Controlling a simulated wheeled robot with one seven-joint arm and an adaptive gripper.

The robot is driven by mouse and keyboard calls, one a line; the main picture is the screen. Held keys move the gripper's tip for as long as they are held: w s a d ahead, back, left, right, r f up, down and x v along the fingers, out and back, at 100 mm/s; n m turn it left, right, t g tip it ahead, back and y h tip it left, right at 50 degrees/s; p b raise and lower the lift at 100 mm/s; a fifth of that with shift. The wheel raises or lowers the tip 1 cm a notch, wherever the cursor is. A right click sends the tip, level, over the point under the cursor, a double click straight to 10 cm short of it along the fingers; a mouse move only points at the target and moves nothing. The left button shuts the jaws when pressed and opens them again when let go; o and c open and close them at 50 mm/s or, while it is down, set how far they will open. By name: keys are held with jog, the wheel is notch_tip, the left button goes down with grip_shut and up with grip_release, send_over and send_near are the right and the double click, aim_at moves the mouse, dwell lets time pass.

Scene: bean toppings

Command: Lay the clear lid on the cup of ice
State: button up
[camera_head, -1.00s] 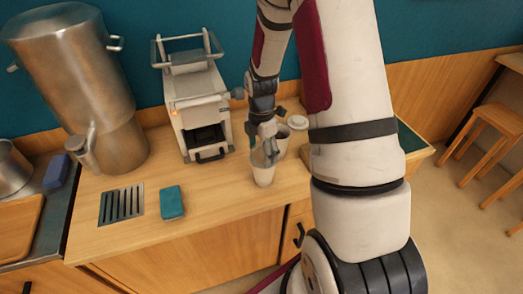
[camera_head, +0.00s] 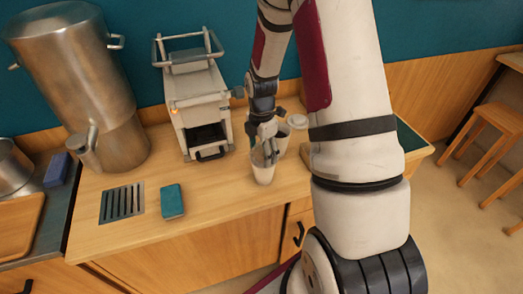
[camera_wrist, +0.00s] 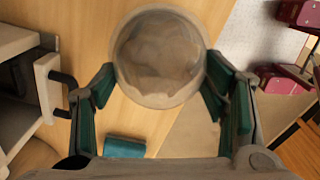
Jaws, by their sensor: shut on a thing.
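The pale cup (camera_head: 263,175) stands upright on the wooden counter, in front of my gripper. My gripper (camera_head: 269,150) is right at the cup's rim, pointing down. In the wrist view my gripper (camera_wrist: 158,88) has its green-padded fingers on both sides of the round clear lid (camera_wrist: 195,60) and is shut on it. Pale, lumpy ice (camera_wrist: 155,50) shows through the lid, which lies over the cup in this view. The lid is too small to make out in the head view, so I cannot tell whether it touches the rim.
A second cup (camera_head: 282,142) and a round white item (camera_head: 297,121) stand close behind. A white machine (camera_head: 200,115) is to the left. A teal block (camera_head: 172,201) and a drain grate (camera_head: 122,203) lie on the counter (camera_head: 225,195), whose front edge is near the cup.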

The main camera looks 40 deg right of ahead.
jog(key=shift+f, duration=0.1)
dwell(0.3)
jog(key=o, duration=0.9)
jog(key=shift+c, duration=0.2)
jog(key=shift+o, duration=1.2)
jog(key=shift+r+p, duration=1.35)
jog(key=shift+r, duration=2.15)
